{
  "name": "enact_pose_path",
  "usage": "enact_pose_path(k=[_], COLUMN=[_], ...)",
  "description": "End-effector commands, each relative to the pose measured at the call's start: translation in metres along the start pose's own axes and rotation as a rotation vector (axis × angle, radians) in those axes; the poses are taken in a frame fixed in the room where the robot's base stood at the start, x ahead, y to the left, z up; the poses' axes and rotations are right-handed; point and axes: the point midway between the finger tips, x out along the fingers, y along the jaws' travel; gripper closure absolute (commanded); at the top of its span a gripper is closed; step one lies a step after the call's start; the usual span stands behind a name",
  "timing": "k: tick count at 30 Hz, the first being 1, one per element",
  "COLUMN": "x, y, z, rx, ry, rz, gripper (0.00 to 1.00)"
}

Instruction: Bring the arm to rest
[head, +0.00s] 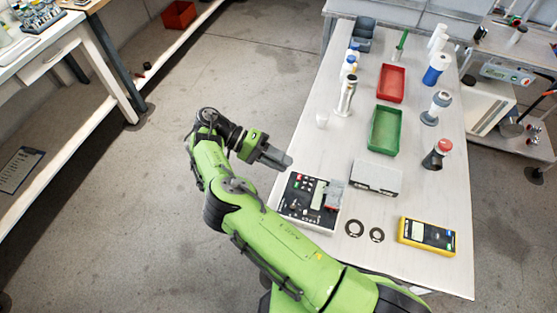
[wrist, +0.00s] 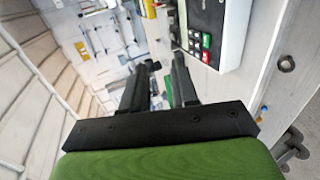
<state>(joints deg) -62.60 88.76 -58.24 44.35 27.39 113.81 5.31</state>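My green arm reaches up and left in the head view, bent at the elbow. My gripper (head: 281,159) is at the left edge of the table (head: 345,125), above and behind the control box (head: 309,203). In the wrist view the two dark fingers of my gripper (wrist: 161,66) stand apart with a gap between them. Nothing shows between them, so it is open and empty. The control box (wrist: 213,30) with its buttons also shows in the wrist view, at the upper right of the fingers.
A grey-white box (head: 376,178), a green tray (head: 385,130), a red tray (head: 391,83) and a yellow multimeter (head: 427,235) are on the table. The floor (head: 215,75) at left is clear.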

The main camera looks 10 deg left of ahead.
Motion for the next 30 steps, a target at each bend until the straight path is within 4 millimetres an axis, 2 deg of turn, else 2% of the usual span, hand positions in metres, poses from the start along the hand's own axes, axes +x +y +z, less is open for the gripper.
enact_pose_path(k=[16,19,22,25,27,30], x=[-0.003,-0.001,0.009,0.032,0.052,0.079], y=[0.001,0.009,0.044,0.093,0.125,0.167], z=[0.000,-0.005,-0.023,-0.041,-0.048,-0.047], rx=[0.001,0.002,-0.002,-0.023,-0.042,-0.067], ry=[0.000,-0.021,-0.098,-0.194,-0.243,-0.278], rz=[0.002,-0.019,-0.108,-0.256,-0.369,-0.544], gripper=[0.71,0.71,0.71,0.71,0.71,0.71])
